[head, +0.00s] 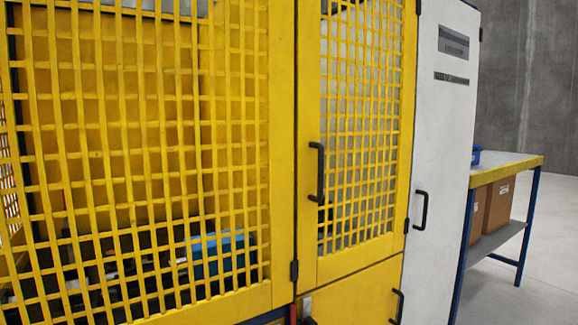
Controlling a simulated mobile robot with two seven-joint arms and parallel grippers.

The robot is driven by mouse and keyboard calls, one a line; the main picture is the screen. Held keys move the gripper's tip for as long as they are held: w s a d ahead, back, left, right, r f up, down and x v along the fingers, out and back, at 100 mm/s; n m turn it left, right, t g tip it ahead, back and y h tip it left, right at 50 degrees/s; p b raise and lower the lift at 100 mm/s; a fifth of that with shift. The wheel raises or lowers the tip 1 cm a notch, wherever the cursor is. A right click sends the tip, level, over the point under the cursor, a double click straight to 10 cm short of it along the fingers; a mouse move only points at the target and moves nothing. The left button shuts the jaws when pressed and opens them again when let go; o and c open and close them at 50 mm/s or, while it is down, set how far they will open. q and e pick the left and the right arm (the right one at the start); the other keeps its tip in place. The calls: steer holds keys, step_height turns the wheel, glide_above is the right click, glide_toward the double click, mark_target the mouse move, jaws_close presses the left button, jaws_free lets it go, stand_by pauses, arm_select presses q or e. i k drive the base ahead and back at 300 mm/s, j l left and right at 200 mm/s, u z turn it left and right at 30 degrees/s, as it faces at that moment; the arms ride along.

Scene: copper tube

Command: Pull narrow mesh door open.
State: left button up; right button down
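The narrow mesh door (309,235) is a yellow framed panel with a square yellow grid, right of the wide mesh panel. It looks shut, with its left edge against the yellow post. Its black vertical bar handle (319,172) sits on the left side of its frame. Hinges show along its right edge. Neither of my grippers is in view, and nothing touches the handle.
A wide yellow mesh panel (282,150) fills the left, with a blue box (222,254) behind it. Right of the door stands a white cabinet door (440,130) with a black handle (420,210). A workbench (508,163) with cardboard boxes (498,206) stands at the right, by open grey floor.

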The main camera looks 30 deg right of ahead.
mark_target(314, 272)
steer(key=z, duration=1.2)
